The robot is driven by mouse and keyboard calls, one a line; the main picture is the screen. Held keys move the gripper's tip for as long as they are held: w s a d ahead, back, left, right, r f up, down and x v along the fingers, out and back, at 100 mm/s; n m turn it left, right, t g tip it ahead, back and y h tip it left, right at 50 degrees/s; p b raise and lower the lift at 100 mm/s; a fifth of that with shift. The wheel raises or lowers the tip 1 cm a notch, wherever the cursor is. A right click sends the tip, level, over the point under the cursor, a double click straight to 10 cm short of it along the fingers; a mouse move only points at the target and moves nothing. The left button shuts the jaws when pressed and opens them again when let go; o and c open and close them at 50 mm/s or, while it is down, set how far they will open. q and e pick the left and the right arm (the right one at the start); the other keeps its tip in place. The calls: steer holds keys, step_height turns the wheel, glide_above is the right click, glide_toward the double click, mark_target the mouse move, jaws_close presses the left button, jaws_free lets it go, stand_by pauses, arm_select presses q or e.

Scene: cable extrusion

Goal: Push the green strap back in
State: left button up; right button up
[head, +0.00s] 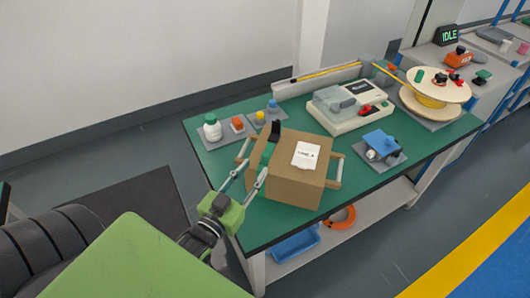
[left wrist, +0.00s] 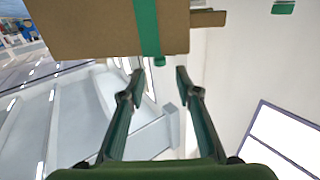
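A brown cardboard box (head: 290,180) sits on the green table, with a white label (head: 306,155) on top. The green strap (head: 267,153) shows at the box's left side, just below a black part (head: 275,131). In the left wrist view, the green strap (left wrist: 146,28) runs down the box (left wrist: 95,25), and a small green end (left wrist: 159,61) shows below its edge. My left gripper (head: 251,175) is open and empty at the box's near left side. My right gripper is out of view.
On the green table (head: 210,165) stand a white bottle (head: 212,127) with small coloured items, a grey-white machine (head: 350,105), a blue fixture (head: 378,140) and a large spool (head: 437,85). A shelf below holds a blue bin (head: 294,244) and an orange ring (head: 341,217).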

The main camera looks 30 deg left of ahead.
mark_target(263, 158)
arm_select(q)
steer(key=w, duration=0.5)
steer(key=shift+w+a+r+p, duration=0.1)
steer(key=shift+w+a+p, duration=0.05)
steer(key=shift+w+p, duration=0.25)
steer(key=shift+w, duration=0.7)
jaws_close()
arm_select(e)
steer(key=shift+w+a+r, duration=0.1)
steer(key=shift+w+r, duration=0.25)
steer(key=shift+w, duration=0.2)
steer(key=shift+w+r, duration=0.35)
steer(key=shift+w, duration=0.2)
